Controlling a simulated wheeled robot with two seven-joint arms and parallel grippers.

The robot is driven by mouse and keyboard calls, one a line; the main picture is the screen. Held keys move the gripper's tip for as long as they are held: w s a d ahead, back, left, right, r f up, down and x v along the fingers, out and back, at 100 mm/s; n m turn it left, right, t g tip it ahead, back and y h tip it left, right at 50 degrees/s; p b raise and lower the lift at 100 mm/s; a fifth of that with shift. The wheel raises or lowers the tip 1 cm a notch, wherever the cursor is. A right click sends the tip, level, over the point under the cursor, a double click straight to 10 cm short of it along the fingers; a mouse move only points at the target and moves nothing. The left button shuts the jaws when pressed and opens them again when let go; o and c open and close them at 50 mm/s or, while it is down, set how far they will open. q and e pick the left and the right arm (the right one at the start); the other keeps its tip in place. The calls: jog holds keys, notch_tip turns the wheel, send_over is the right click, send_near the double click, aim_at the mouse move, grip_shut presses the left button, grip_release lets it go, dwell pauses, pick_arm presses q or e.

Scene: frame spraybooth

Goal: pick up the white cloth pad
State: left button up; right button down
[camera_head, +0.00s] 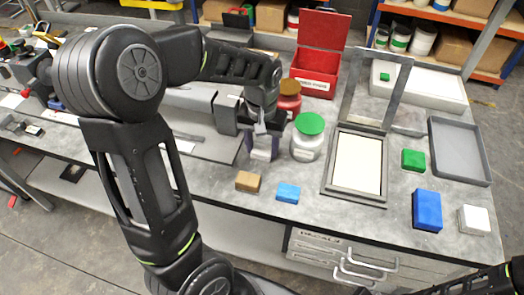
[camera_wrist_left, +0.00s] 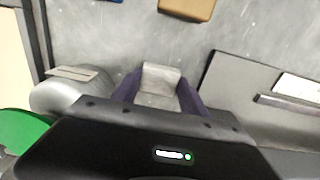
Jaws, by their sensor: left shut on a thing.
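My left gripper (camera_head: 262,150) is over the bench between the grey machine plate and the green-lidded jar, its fingers pointing down. In the left wrist view its purple fingers (camera_wrist_left: 160,95) are on either side of a pale, whitish pad (camera_wrist_left: 160,80), and it is shut on it. This looks like the white cloth pad. In the head view the gripper mostly hides the pad, and I cannot tell whether it touches the bench. A separate white block (camera_head: 474,220) lies at the bench's right front. My right gripper is not in view.
The green-lidded jar (camera_head: 308,139) and red jar (camera_head: 289,98) stand close to the left gripper. Brown (camera_head: 248,182) and light-blue (camera_head: 288,193) blocks lie in front. A framed panel (camera_head: 358,165), green block (camera_head: 413,160), blue block (camera_head: 427,209) and grey tray (camera_head: 460,150) are to the right.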

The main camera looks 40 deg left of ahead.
aim_at(262, 149)
pick_arm(q)
jog(key=c, duration=0.6)
jog(key=shift+r, duration=0.1)
notch_tip(262, 149, up, 10)
jog(key=shift+f+b, duration=0.1)
jog(key=shift+b, duration=0.3)
